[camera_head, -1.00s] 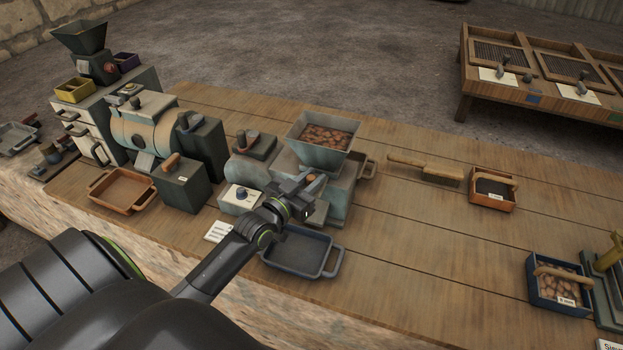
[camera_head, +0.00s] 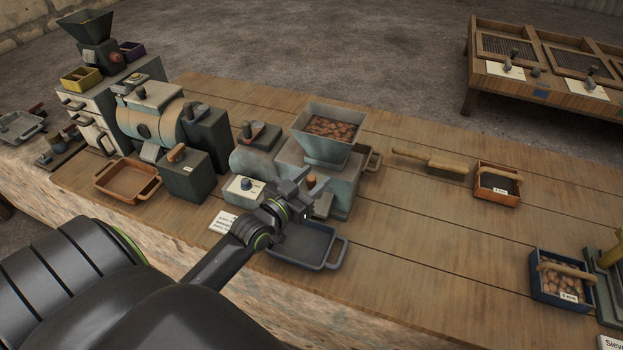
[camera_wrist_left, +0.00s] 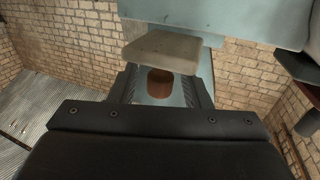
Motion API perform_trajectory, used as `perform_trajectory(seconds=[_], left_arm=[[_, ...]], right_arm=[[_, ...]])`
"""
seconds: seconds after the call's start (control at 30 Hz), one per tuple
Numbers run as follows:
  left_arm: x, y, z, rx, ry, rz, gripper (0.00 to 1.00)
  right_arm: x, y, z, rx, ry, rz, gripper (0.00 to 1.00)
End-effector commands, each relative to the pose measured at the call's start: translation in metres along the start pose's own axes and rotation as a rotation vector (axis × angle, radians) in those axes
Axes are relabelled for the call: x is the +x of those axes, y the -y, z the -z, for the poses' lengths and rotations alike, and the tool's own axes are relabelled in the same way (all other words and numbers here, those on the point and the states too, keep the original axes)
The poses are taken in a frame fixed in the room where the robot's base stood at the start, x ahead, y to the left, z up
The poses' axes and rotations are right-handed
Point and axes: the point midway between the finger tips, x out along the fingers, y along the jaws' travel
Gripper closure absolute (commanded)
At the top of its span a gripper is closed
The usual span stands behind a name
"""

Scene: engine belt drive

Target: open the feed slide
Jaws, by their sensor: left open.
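The mill (camera_head: 342,183) is a pale blue-grey machine with a square hopper (camera_head: 327,137) full of brown beans. An orange-brown knob (camera_head: 311,181) shows on its front, below the hopper. Which part is the feed slide is not certain. My left gripper (camera_head: 309,184) is open in front of the mill, fingers towards the knob. In the left wrist view, the round brown knob (camera_wrist_left: 160,83) appears between the two fingers, which do not visibly grip it. A beige plate (camera_wrist_left: 163,48) sits just above. My right gripper is out of view.
A blue-grey tray (camera_head: 300,244) lies below my left gripper. A control box with a dial (camera_head: 243,187) and a white label card (camera_head: 223,222) stand left of it. A wooden-handled brush (camera_head: 430,161) lies right of the mill. The bench between has free room.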

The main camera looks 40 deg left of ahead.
Motion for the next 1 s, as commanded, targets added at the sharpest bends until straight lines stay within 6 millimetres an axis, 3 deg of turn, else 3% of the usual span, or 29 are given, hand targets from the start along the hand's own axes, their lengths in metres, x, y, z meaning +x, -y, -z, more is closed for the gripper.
perform_trajectory(seconds=[0.27, 1.0], left_arm=[[-0.011, 0.001, -0.001, 0.001, 0.003, 0.001, 0.57], [-0.148, 0.000, -0.001, 0.000, 0.004, 0.000, 0.57]], right_arm=[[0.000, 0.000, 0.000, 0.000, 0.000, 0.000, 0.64], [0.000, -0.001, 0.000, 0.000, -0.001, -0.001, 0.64]])
